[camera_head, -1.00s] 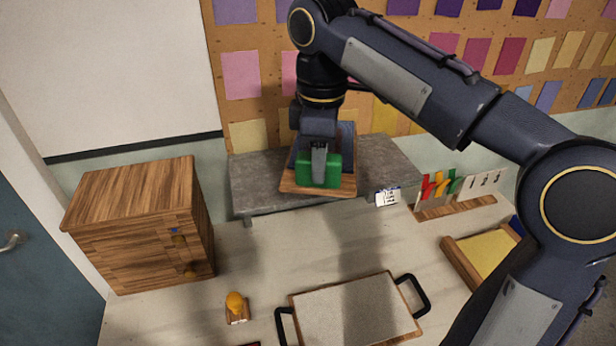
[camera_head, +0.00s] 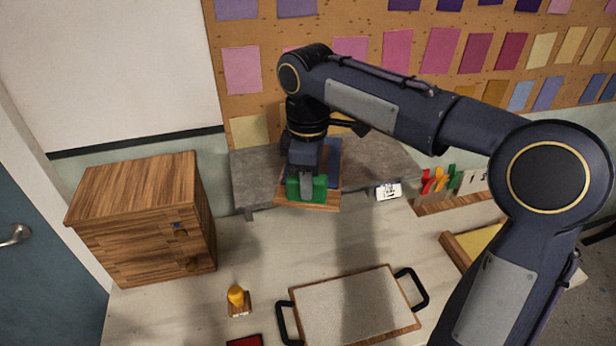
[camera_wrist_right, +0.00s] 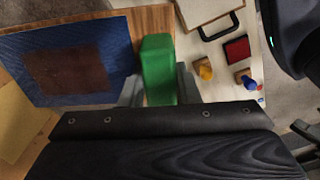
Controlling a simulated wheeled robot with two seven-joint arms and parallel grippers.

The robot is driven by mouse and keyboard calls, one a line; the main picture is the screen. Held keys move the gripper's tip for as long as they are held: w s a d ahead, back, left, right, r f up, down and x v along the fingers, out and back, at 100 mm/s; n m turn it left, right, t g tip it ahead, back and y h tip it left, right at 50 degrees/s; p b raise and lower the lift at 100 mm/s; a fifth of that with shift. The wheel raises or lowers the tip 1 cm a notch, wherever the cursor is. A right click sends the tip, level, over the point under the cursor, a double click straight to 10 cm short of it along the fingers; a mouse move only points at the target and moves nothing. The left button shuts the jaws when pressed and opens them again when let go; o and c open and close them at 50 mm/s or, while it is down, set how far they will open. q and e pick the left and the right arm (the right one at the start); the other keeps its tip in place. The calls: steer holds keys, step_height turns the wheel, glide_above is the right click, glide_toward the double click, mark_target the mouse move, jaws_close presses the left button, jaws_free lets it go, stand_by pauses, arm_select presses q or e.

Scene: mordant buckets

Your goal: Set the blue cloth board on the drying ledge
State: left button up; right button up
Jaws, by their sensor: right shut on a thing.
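The blue cloth board (camera_head: 333,165) is a wooden board with blue cloth and a green grip block (camera_head: 320,187) at its front edge. In the right wrist view, the blue cloth (camera_wrist_right: 70,62) bears a dark reddish-brown square. My right gripper (camera_head: 306,185) is shut on the green block; in the wrist view its fingers (camera_wrist_right: 157,88) are on either side of it. The board is over the left part of the grey drying ledge (camera_head: 385,157), with its front edge past the ledge's front. I cannot tell whether it touches the ledge. My left gripper is not in view.
A wooden drawer cabinet (camera_head: 135,190) stands left of the ledge. A tray with black handles (camera_head: 355,310), a yellow-topped stamp (camera_head: 236,297) and a red pad (camera_head: 244,341) are on the worktop. A white label (camera_head: 388,192) is on the ledge front. The ledge's right part looks bare.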

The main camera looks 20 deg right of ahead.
steer(key=o, duration=1.1)
steer(key=shift+f, duration=0.1)
step_height(320, 180, up, 12)
steer(key=p, duration=0.1)
steer(key=s+d+f+m+t+y, duration=0.1)
steer(key=s+d+f+m, duration=0.25)
steer(key=s, duration=0.25)
steer(key=s+d+f+m+t+y, duration=0.1)
steer(key=s+d+f+m+t, duration=0.15)
steer(key=s+f+m, duration=0.35)
steer(key=s+a+f+m+t+y+b, duration=0.1)
steer(key=s+f+m+t, duration=0.1)
steer(key=s+f+m, duration=0.3)
steer(key=s+f, duration=0.4)
steer(key=f, duration=0.2)
steer(key=shift+s+a+f+y, duration=0.15)
steer(key=shift+s+f+y, duration=0.15)
steer(key=shift+y, duration=0.1)
